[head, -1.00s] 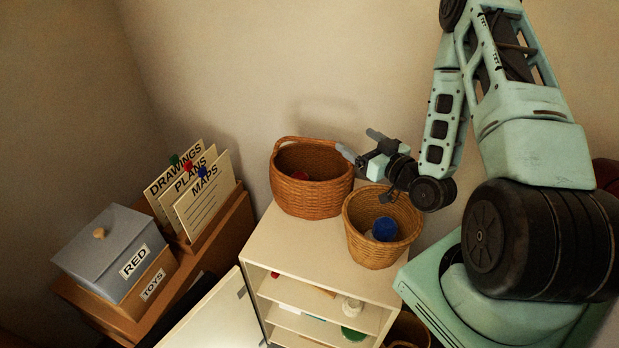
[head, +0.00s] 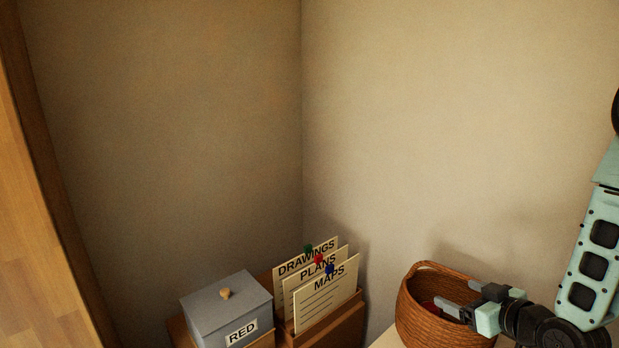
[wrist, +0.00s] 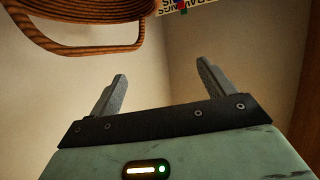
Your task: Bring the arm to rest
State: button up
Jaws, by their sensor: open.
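My gripper (head: 462,298) is at the end of my arm at the right of the head view. Its two fingers are apart with nothing between them, and they overlap the right side of a brown wicker basket (head: 427,322) in the picture. I cannot tell whether they touch it. In the wrist view the open fingers (wrist: 162,72) point toward bare wall, and the basket's rim and handle (wrist: 85,48) show at the upper left, appearing upside down.
A grey lidded box labelled RED (head: 226,310) stands at the lower middle. Beside it, a wooden holder (head: 338,328) holds cards reading DRAWINGS, PLANS and MAPS with coloured pins. Bare walls (head: 180,130) meet in a corner behind. A wooden edge (head: 45,180) runs down the left.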

jog(key=s+a+n+g+b, duration=0.1)
jog(key=s+a+g+b, duration=0.15)
jog(key=a, duration=0.45)
jog(key=s+a+n+g+b, duration=0.1)
jog(key=s+a+g, duration=0.25)
jog(key=a, duration=0.35)
jog(key=s+a+r+g+h+b, duration=0.1)
jog(key=s+a+r+g, duration=0.1)
jog(key=s, duration=0.8)
jog(key=s+a+r+n+g+h+b, duration=0.1)
jog(key=s+a+g, duration=0.3)
jog(key=s, duration=0.6)
jog(key=shift+s+a+r+g+h+b, duration=0.25)
jog(key=shift+a+r+g+h+b, duration=0.2)
jog(key=shift+r+h+b, duration=0.2)
jog(key=shift+f, duration=0.15)
